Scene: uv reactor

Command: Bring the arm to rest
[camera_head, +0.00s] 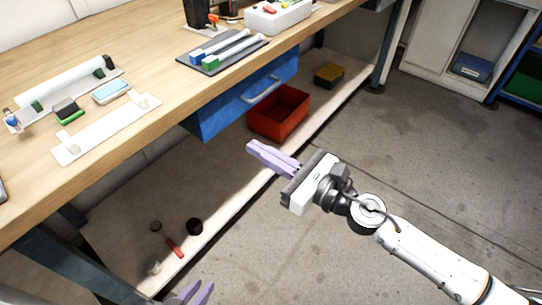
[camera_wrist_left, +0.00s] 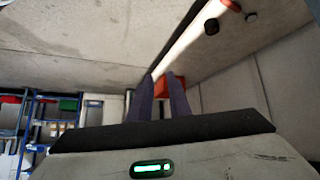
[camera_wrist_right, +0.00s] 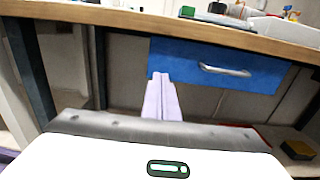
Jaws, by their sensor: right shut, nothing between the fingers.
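My right gripper (camera_head: 252,147) has pale purple fingers pressed together and empty. It hangs in the air in front of the workbench, below the tabletop's edge and near the blue drawer. In the right wrist view its fingers (camera_wrist_right: 160,78) point at the bench below the tabletop, just left of the drawer handle. My left gripper (camera_head: 193,291) shows only its fingertips at the bottom edge of the head view. In the left wrist view its fingers (camera_wrist_left: 160,78) stand apart with nothing between them.
The lower shelf holds a red bin (camera_head: 280,112) and a screwdriver (camera_head: 173,245). Open floor (camera_head: 450,170) lies to the right.

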